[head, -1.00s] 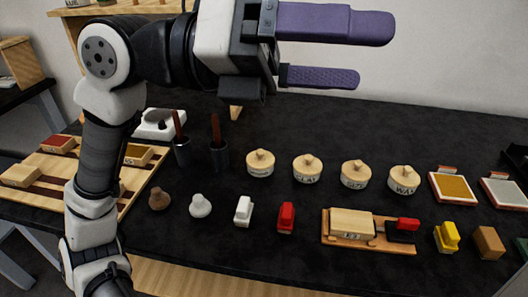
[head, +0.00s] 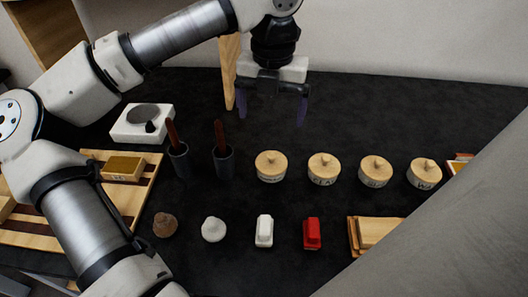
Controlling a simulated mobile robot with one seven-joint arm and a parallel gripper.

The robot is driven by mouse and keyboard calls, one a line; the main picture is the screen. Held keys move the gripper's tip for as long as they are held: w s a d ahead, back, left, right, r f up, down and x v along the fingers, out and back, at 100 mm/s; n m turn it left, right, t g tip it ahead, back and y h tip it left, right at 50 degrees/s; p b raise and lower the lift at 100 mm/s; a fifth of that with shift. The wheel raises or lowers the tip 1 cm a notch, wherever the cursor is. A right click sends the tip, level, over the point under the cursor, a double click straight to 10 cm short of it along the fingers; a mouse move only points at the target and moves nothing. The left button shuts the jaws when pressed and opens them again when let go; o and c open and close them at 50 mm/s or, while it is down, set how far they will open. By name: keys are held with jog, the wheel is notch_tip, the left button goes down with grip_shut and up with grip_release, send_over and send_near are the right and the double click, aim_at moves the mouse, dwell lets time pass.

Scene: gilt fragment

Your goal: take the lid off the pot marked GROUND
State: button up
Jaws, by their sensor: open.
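All are upright with lids on. Each has dark lettering on its front, too small to read fully, so I cannot tell which is marked GROUND. My gripper (head: 273,112) points down with its purple fingers wide apart and empty. In the head view it is above and behind the row, nearest the leftmost lid (head: 271,161), and touches nothing.
Two dark cups (head: 223,162) with upright brown handles stand left of the pots. A white mortar-like block (head: 142,123) is behind them. A large grey shape hides the lower right.

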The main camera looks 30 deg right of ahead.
aim_at(271, 156)
jog(key=f, duration=0.5)
jog(key=f+p, duration=0.1)
jog(key=f, duration=0.1)
jog(key=shift+s+f, duration=0.2)
jog(key=shift+s, duration=0.1)
jog(key=shift+s+a+f+p, duration=0.1)
jog(key=shift+f+p, duration=0.4)
jog(key=shift+f, duration=0.8)
jog(key=shift+a+f+p, duration=0.1)
jog(key=shift+f+p, duration=0.35)
jog(key=shift+f, duration=0.85)
jog(key=c, duration=1.1)
